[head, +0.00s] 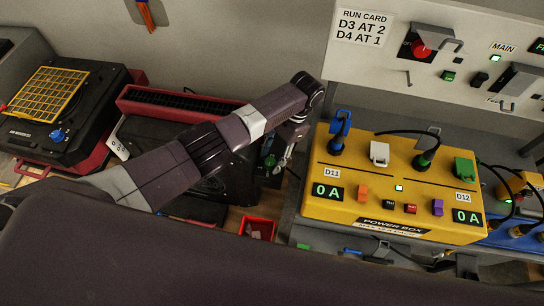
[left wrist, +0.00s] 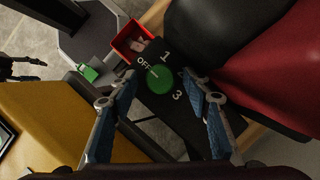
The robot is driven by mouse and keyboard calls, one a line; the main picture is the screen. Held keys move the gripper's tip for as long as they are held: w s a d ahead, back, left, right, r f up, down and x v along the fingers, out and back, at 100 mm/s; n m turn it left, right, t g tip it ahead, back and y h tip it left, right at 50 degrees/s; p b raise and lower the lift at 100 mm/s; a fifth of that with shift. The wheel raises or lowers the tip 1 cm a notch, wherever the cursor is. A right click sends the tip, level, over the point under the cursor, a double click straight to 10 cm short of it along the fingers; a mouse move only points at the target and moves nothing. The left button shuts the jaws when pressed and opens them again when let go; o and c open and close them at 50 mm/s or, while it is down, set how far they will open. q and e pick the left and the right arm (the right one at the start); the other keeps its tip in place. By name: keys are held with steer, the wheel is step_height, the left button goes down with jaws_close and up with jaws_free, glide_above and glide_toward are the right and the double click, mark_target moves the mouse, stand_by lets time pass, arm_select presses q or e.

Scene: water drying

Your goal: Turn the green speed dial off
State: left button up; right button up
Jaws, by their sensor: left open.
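The green speed dial (left wrist: 160,79) is round and sits on a dark panel marked OFF, 1 and 3 in the left wrist view. A faint pale mark shows on its OFF side, but I cannot tell the exact setting. In the head view the green dial (head: 270,161) is small and partly hidden by my left gripper (head: 284,150). My left gripper is open and empty in the left wrist view (left wrist: 153,92), with one blue-padded finger on each side of the dial. I cannot tell whether the fingers touch it. A dark shape at the wrist view's left edge may be my right gripper.
A red bin (head: 259,228) lies below the dial. A control panel (head: 385,50) is at upper right. A machine with a yellow grid (head: 50,93) is at left.

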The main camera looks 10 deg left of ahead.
arm_select(q)
steer(key=shift+r, duration=0.2)
steer(key=v, duration=1.1)
steer(key=shift+w+d+r, duration=0.15)
steer(key=shift+d+r, duration=0.05)
steer(key=shift+r, duration=0.1)
steer(key=shift+f, duration=0.1)
